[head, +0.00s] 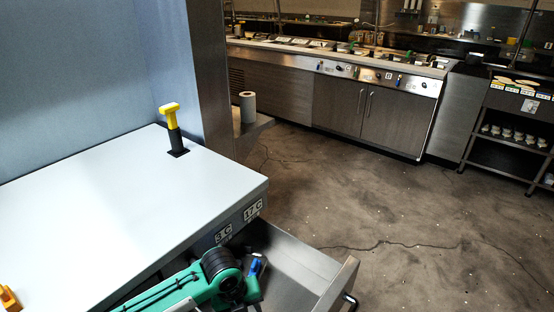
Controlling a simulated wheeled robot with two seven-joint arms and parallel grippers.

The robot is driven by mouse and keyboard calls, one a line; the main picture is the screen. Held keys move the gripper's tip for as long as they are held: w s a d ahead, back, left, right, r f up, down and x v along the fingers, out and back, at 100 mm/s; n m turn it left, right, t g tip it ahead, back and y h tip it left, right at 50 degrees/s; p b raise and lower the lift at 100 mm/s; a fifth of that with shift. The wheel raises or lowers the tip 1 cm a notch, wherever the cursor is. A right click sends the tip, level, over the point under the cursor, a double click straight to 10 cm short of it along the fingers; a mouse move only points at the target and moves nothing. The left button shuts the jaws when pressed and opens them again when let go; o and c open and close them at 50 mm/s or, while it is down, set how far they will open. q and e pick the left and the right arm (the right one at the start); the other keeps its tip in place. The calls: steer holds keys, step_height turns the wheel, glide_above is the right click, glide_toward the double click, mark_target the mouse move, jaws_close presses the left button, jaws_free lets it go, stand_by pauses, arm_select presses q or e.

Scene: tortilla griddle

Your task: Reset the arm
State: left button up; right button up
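A green and black arm of mine reaches in from the bottom edge, left of centre, and its elbow-like joint lies over or in front of the open drawer (300,264). I cannot tell which arm it is. Neither gripper's fingertips show in the head view, so I cannot see what they hold. A small blue piece (257,266) shows beside the joint, and I cannot tell whether it belongs to the arm.
The pale countertop (100,215) holds an upright yellow-and-black tool (173,130) near its back corner. An orange object (9,298) is cut off at the lower left. A paper roll (247,107) stands on a ledge behind. The floor (400,220) to the right is open before the cooking line (365,110).

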arm_select(q)
steer(key=s+d+n+t+h, duration=0.1)
steer(key=s+n+t+h, duration=0.1)
steer(key=s+n, duration=0.9)
steer(key=s+a+n+t+y, duration=0.1)
steer(key=s+a+n+y, duration=0.1)
steer(key=s+a+n, duration=0.5)
steer(key=s+a+n+y, duration=0.2)
steer(key=s+a+n, duration=0.2)
steer(key=a+n, duration=0.7)
step_height(320, 180, down, 26)
steer(key=d+n+g+p, duration=0.1)
steer(key=d+n+p, duration=0.1)
steer(key=p, duration=0.2)
steer(key=s+a+f+g+p, duration=0.1)
steer(key=s+a+f+p, duration=0.2)
steer(key=s+f, duration=1.5)
steer(key=shift+s+a+f+g, duration=0.3)
steer(key=shift+s+f, duration=0.05)
steer(key=shift+s, duration=0.4)
arm_select(e)
steer(key=s+d+r, duration=0.1)
steer(key=s+r, duration=0.1)
steer(key=s, duration=0.7)
steer(key=shift+s+d+g, duration=0.2)
steer(key=shift+s+g, duration=0.05)
steer(key=shift+g, duration=0.15)
